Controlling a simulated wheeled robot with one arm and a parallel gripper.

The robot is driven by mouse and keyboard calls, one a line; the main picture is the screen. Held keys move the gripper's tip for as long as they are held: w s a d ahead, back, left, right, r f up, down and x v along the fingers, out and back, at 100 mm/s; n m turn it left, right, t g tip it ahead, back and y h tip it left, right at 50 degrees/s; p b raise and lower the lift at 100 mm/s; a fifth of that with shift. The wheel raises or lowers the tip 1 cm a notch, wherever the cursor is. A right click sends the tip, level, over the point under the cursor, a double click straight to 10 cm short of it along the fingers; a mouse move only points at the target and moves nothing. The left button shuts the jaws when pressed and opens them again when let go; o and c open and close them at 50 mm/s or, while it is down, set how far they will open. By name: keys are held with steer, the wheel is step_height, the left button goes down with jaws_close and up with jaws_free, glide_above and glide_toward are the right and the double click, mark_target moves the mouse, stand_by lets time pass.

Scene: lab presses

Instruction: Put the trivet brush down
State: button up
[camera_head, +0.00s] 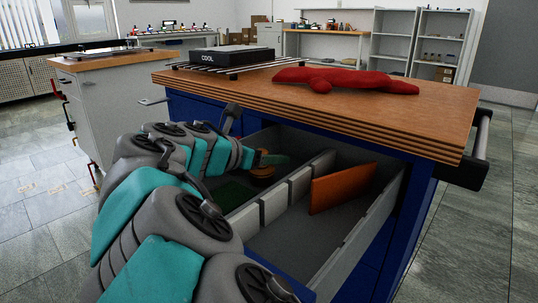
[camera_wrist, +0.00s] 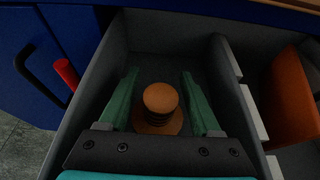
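The trivet brush (camera_wrist: 160,108), a round wooden knob on a wider brown disc, stands upright in the left compartment of the open drawer (camera_head: 343,238). It also shows in the head view (camera_head: 262,174), partly hidden by my gripper. My gripper (camera_wrist: 160,74) reaches down into this compartment. Its two green fingers are spread on either side of the brush, with a visible gap on each side. The gripper is open and holds nothing. What lies under the brush is hidden.
A divider (camera_head: 272,205) splits the drawer. An orange panel (camera_head: 342,188) stands in the right compartment. Above, the wooden worktop (camera_head: 430,112) bears a red cloth-like thing (camera_head: 345,80) and a black box (camera_head: 222,57) on a rack. A dark green patch (camera_head: 233,195) shows on the left compartment's floor.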

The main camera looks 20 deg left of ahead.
steer(key=shift+r, duration=0.1)
steer(key=p+v, duration=0.2)
steer(key=v, duration=1)
steer(key=shift+a, duration=0.1)
